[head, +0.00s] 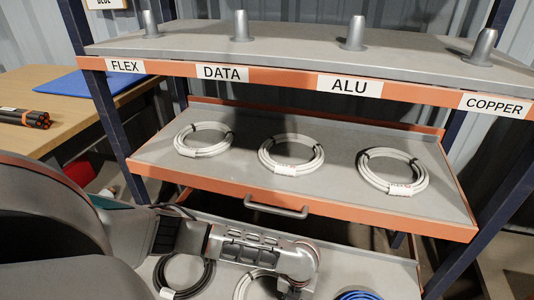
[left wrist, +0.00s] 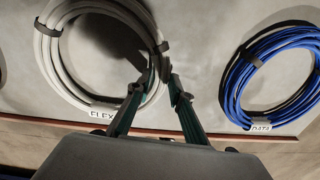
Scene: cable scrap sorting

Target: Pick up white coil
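The white coil (left wrist: 54,62) with a "FLEX" tag lies on a grey surface in the left wrist view. In the head view a white coil (head: 243,286) shows in part on the lower tray, at the bottom edge behind my left arm. My left gripper (left wrist: 161,75) is at the coil's right side, with one fingertip on each side of the wire bundle, just below a dark tie. The gap between the fingertips is about as narrow as the bundle, so I cannot tell whether they press on it. My right gripper is not in view.
A blue coil (left wrist: 232,85) tagged "DATA" lies to the right. A dark coil (head: 160,277) lies on the lower tray. Above it, a pulled-out shelf (head: 330,195) with a handle (head: 276,210) holds three white coils. The top shelf has several pegs over labels.

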